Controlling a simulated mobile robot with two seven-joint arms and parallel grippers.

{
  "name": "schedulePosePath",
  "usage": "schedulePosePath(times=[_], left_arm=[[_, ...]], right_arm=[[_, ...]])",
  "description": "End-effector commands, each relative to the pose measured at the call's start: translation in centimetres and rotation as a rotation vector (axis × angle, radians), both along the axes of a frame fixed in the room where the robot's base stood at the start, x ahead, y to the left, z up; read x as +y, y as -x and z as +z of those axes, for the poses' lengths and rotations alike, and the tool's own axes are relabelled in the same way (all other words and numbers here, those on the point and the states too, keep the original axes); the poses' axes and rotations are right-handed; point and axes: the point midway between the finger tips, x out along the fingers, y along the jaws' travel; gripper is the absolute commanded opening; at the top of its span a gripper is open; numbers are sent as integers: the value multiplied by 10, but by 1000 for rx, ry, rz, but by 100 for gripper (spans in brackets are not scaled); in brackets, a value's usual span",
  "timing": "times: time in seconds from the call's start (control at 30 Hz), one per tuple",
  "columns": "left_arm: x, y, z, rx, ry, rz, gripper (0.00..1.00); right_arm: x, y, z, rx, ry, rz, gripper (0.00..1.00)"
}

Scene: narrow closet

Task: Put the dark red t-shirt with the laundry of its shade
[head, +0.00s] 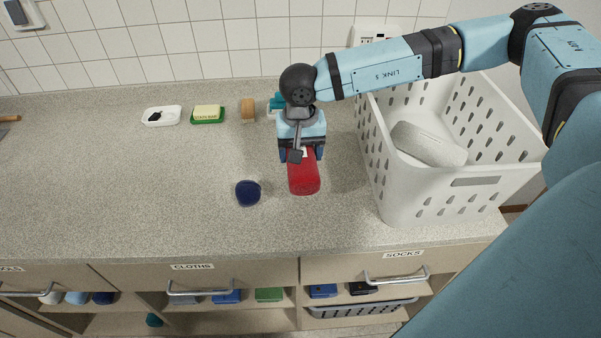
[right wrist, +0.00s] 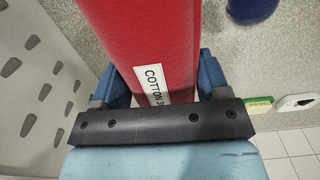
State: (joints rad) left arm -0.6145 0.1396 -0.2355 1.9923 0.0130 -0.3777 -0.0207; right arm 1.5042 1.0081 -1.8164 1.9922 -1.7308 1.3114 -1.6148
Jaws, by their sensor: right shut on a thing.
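The dark red t-shirt (head: 304,176) is a rolled red bundle. My right gripper (head: 301,154) is shut on its far end, above the counter; I cannot tell whether the bundle touches the counter. In the right wrist view the t-shirt (right wrist: 143,35) lies between the blue fingers (right wrist: 163,85), and a white "COTTON" label shows on it. A white slotted laundry basket (head: 440,203) stands on the counter to the right, with a pale rolled item (head: 428,144) inside. My left gripper is not in view.
A navy ball-shaped item (head: 248,193) lies left of the t-shirt. Below are drawers, shelves with folded items and a grey basket (head: 362,309). The left counter is mostly clear.

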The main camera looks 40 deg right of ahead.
Motion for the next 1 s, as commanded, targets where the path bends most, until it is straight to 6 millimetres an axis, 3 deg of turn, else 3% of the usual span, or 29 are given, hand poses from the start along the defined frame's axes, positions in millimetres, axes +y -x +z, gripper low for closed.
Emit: schedulePosePath(times=[0.2, 0.4, 0.87, 1.0], left_arm=[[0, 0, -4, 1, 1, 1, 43], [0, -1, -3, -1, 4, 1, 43], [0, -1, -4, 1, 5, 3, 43], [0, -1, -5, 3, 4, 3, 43]], right_arm=[[0, 0, 57, -4, 0, 0, 41], [0, 0, 86, 0, -1, 0, 41], [1, 0, 96, 0, 0, 3, 41], [21, -1, 91, 0, -1, 133, 41]])
